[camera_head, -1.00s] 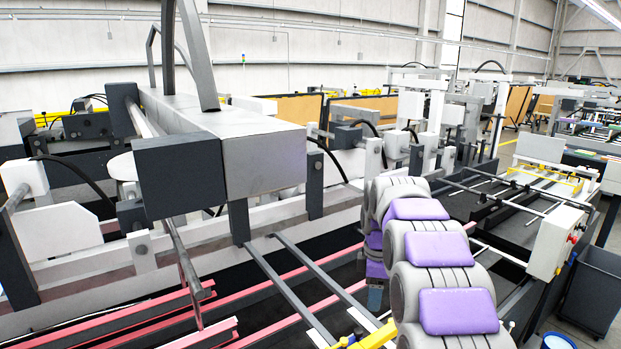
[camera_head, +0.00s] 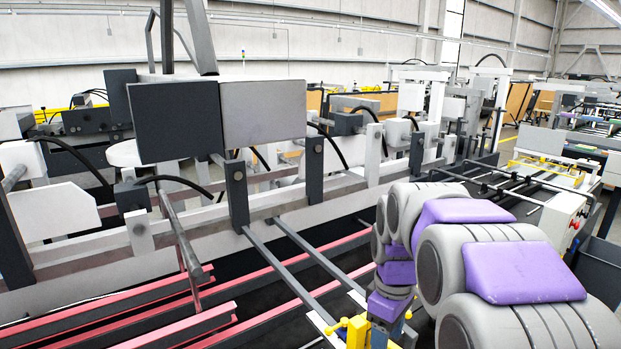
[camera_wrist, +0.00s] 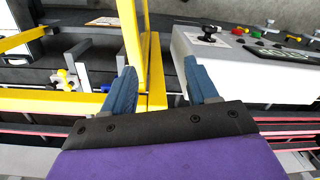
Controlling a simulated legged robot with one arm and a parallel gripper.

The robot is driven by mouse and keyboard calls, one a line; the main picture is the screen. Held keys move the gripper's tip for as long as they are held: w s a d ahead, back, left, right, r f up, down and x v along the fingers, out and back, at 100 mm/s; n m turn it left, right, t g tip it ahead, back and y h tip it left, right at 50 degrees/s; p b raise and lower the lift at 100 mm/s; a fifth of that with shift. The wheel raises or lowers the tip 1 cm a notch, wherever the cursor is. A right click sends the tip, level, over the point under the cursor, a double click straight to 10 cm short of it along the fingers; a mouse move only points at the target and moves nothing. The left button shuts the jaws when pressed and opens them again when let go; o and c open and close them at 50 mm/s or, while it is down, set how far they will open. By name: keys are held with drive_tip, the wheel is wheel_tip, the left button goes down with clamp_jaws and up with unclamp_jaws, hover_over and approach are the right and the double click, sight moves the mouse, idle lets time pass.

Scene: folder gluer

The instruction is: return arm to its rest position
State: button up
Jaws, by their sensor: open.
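My arm, with grey joints and purple covers, runs along the lower right of the head view. My gripper (camera_head: 387,332) hangs below the folded arm there, small and partly cut off by the lower edge. In the wrist view my gripper (camera_wrist: 159,64) shows two blue fingers well apart. Nothing is held between them. A yellow bar (camera_wrist: 130,35) and the edge of a light grey box (camera_wrist: 185,38) show beyond the fingers. I cannot tell how far the fingers are from them.
The folder gluer's pink-edged rails (camera_head: 130,325) and grey bars (camera_head: 305,255) lie left of my arm. A large grey beam (camera_head: 262,112) overhangs at upper left. Yellow brackets (camera_head: 355,328) stand close beside my gripper. A control box (camera_head: 562,222) and dark bin (camera_head: 600,270) are at right.

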drive_tip(key=s+f+m+b, duration=0.2)
drive_tip(key=s+f, duration=0.1)
drive_tip(key=s, duration=0.3)
drive_tip(key=s+f+m+b, duration=0.2)
drive_tip(key=s+f, duration=0.1)
drive_tip(key=s, duration=0.4)
drive_tip(key=shift+a+f+b, duration=0.15)
drive_tip(key=shift+f+b, duration=0.25)
drive_tip(key=s+f+m+b, duration=0.2)
drive_tip(key=s+f, duration=0.1)
drive_tip(key=s, duration=0.2)
drive_tip(key=s+f+m+b, duration=0.1)
drive_tip(key=s+f+m, duration=0.1)
drive_tip(key=s+f, duration=0.2)
drive_tip(key=s+f+m+g+b, duration=0.1)
drive_tip(key=s+f+m+b, duration=0.1)
drive_tip(key=s, duration=0.5)
drive_tip(key=shift+s+a+f+b, duration=0.15)
drive_tip(key=shift+f+b, duration=0.2)
drive_tip(key=shift+f, duration=0.55)
drive_tip(key=shift+c, duration=0.7)
